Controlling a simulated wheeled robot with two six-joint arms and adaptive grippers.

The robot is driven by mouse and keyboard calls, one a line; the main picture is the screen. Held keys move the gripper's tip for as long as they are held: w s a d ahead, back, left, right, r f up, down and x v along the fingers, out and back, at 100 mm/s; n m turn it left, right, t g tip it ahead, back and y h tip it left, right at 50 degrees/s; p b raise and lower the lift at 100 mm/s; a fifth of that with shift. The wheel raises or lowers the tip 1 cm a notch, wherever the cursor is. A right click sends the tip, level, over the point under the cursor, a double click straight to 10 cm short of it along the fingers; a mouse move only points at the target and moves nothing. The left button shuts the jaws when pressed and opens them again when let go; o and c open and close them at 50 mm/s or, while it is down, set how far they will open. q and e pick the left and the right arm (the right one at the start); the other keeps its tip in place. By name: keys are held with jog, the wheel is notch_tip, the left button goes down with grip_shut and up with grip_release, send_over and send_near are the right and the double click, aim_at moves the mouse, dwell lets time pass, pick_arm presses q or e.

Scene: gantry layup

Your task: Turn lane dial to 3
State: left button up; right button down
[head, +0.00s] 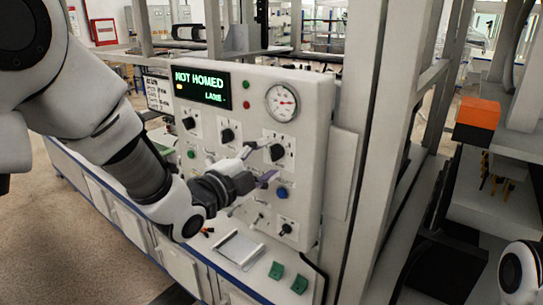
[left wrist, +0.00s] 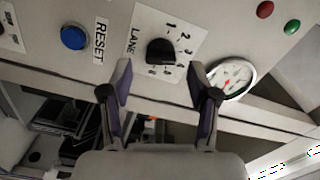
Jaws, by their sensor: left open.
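The lane dial (left wrist: 160,52) is a black knob on a white plate marked LANE, with numbers around it; I cannot tell surely which number it points at. In the head view the lane dial (head: 277,152) is on the upright control panel (head: 318,135), below the round gauge. My left gripper (head: 256,166) is open in front of the panel. In the left wrist view the fingers of my left gripper (left wrist: 163,85) are spread, with the dial beyond and between their tips. The fingers look apart from the knob. My right gripper is not in view.
The panel's display (head: 202,87) reads NOT HOMED. A pressure gauge (head: 282,102) and a blue RESET button (head: 281,193) are close to the dial. Other black knobs (head: 228,135) are to its left. A tall grey post (head: 365,150) stands right of the panel.

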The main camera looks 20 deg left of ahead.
pick_arm(q)
jog(key=v, duration=0.5)
jog(key=shift+w, duration=0.1)
jog(key=s+f+n+g+y, duration=0.15)
jog(key=f+g, duration=0.25)
jog(key=f, duration=1.1)
jog(key=s+f+n+g+y, duration=0.1)
jog(key=s+f+g, duration=0.2)
jog(key=f, duration=1.2)
jog(key=s+a+f+n+g+y, duration=0.2)
jog(key=s+f+n+g, duration=0.3)
jog(key=s+f+n, duration=0.3)
jog(key=s+a+f+n+g+y, duration=0.1)
jog(key=s+a+f+n+g, duration=0.2)
jog(key=s+f+n+g, duration=0.2)
jog(key=s+f+n, duration=0.1)
jog(key=s+f, duration=0.2)
jog(key=s, duration=0.2)
jog(key=s+f+n, duration=0.2)
jog(key=s+f, duration=0.2)
jog(key=s, duration=0.2)
jog(key=shift+a+y, duration=0.2)
jog(key=shift+y, duration=0.15)
